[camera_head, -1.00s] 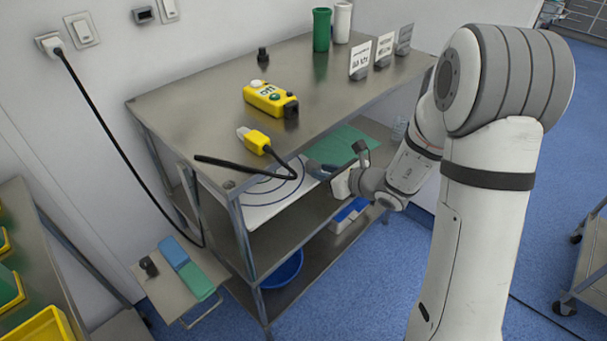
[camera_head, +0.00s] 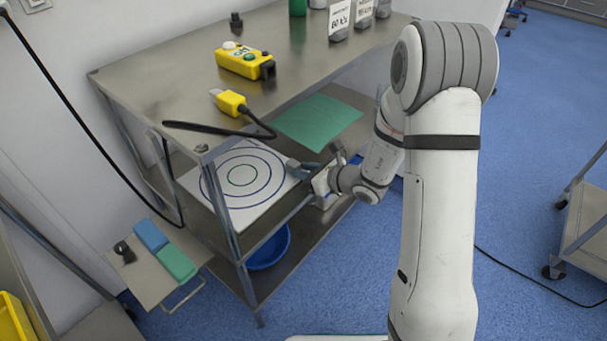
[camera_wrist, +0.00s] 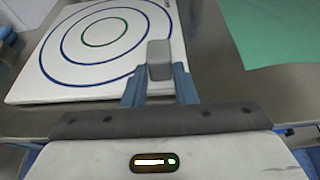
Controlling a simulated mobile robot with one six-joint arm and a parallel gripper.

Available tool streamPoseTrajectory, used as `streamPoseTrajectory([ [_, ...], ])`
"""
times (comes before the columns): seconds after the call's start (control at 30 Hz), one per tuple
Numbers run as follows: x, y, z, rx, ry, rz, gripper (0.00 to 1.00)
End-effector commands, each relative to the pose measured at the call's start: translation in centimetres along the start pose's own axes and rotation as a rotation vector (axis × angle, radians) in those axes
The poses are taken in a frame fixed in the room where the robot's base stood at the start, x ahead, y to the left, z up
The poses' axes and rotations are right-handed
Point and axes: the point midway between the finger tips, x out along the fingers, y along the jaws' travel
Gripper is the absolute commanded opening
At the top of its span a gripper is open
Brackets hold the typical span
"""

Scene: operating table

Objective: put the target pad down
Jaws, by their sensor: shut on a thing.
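The target pad (camera_head: 240,199) is a white square board with dark concentric rings on the lower shelf level. It also shows in the wrist view (camera_wrist: 70,92), upper left, with a green inner ring. My gripper (camera_head: 301,167) is at the pad's right side, its blue-grey fingers closed. In the wrist view my gripper (camera_wrist: 158,76) is shut on a small grey block (camera_wrist: 159,50) at the pad's edge, apparently the pad's grip. The pad looks about level; I cannot tell whether its underside touches the shelf.
A green cloth (camera_head: 319,121) lies right of the pad. The tabletop (camera_head: 180,88) overhangs above, with a yellow control box (camera_head: 240,61), a yellow plug (camera_head: 230,102) and its black cable. Table legs stand close by. A blue bowl (camera_head: 270,249) is on the lowest shelf.

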Motion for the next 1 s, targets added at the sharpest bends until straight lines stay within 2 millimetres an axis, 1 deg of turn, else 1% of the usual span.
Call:
streamPoseTrajectory([
  [0.03, 0.2, 0.0, -0.3, 0.000, -0.002, -0.001, 0.00],
  [0.2, 0.1, 0.0, -0.2, -0.002, -0.001, 0.000, 0.00],
  [0.23, 0.1, 0.0, -0.3, -0.002, 0.001, 0.000, 0.28],
  [0.47, 0.1, 0.0, -0.2, -0.002, 0.000, 0.001, 0.46],
  [0.67, 0.2, 0.1, -0.2, -0.002, 0.000, 0.001, 0.47],
  [0.77, -0.1, 0.0, -0.2, -0.002, 0.000, 0.001, 0.47],
  [0.87, -1.2, 0.0, -0.1, -0.003, 0.000, 0.000, 0.47],
  [0.97, -3.1, 0.0, 0.1, -0.001, 0.000, -0.001, 0.47],
  [1.0, -4.0, -0.1, 0.1, 0.000, -0.001, -0.003, 0.47],
])
